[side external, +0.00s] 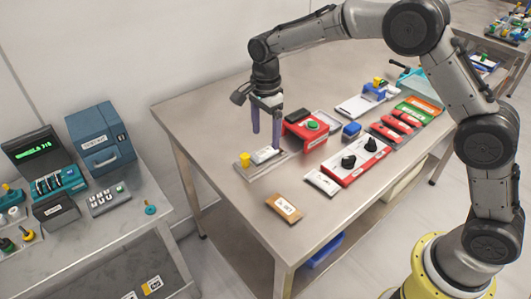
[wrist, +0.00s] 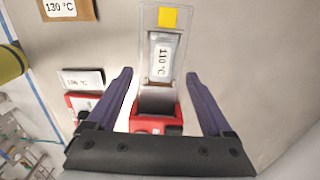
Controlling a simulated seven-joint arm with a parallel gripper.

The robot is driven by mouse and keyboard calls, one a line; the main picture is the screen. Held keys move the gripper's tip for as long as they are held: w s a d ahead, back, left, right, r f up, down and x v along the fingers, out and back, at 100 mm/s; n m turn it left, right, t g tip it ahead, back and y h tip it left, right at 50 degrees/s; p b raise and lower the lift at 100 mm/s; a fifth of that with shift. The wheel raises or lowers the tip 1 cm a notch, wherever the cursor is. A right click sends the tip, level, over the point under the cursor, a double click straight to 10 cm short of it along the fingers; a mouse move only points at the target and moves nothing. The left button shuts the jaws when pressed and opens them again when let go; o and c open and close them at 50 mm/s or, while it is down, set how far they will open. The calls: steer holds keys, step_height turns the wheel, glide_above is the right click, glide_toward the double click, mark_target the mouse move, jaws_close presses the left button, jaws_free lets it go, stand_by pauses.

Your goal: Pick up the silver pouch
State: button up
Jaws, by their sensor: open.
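A small silver pouch with a white label lies on a metal plate (side external: 282,160) with a yellow block at one end. I see this pouch (side external: 264,155) under my gripper (side external: 266,141). In the wrist view the same pouch (wrist: 165,52) reads 110 °C and lies ahead of and between the purple fingertips of my gripper (wrist: 158,73). The fingers are apart and nothing is between them. A second silver-white pouch (side external: 322,182) lies on the bare table by the red panel; it also shows at left in the wrist view (wrist: 82,80).
A brown pouch (side external: 284,207) lies near the table's front edge. A red and white panel with black knobs (side external: 356,160) is further right. The table's left part is clear.

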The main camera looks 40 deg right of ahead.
mark_target(265, 151)
steer(key=shift+w+d+f, duration=0.1)
steer(key=shift+w+f, duration=0.05)
steer(key=shift+f, duration=2.5)
jaws_close()
steer(key=shift+r, duration=0.1)
